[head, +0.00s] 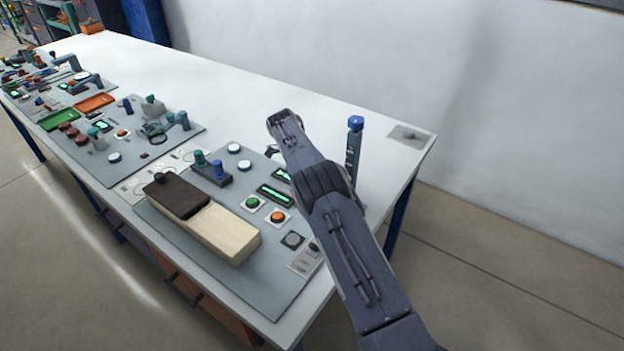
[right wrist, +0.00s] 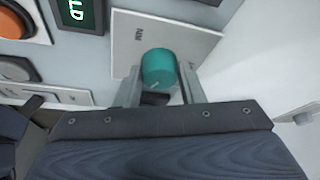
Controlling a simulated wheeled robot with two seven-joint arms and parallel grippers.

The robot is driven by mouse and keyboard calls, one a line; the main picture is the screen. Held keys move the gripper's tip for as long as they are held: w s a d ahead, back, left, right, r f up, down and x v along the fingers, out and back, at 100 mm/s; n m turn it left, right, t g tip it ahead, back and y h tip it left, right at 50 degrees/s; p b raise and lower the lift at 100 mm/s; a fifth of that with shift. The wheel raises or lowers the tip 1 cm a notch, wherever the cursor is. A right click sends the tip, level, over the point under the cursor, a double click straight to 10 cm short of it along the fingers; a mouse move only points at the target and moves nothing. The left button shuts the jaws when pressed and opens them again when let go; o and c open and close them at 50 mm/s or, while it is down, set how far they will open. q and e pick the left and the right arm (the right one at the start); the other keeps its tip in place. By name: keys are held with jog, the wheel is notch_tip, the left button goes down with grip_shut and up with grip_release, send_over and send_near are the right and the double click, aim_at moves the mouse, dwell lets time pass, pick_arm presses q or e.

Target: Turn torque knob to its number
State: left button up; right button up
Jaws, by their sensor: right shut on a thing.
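In the right wrist view, the torque knob (right wrist: 159,68) is a teal round cap on a pale square plate (right wrist: 205,45). Small dark lettering like "NM" shows upside down on the plate; no number scale is readable. A faint light mark shows on the knob's near side. My right gripper (right wrist: 160,88) is shut on the knob, one grey finger on each side. In the head view my right arm hides the knob and the fingers. My left gripper is in neither view.
A green-lit display (right wrist: 80,12) and an orange button (right wrist: 14,20) sit left of the knob. The panel (head: 270,300) also carries a dark-and-pale wooden block (head: 225,232) and a green button (head: 252,203). A blue-topped post (head: 354,150) stands right of my arm.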

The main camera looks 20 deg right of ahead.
jog(key=shift+m, duration=0.5)
jog(key=shift+y+p, duration=0.3)
jog(key=o, duration=1)
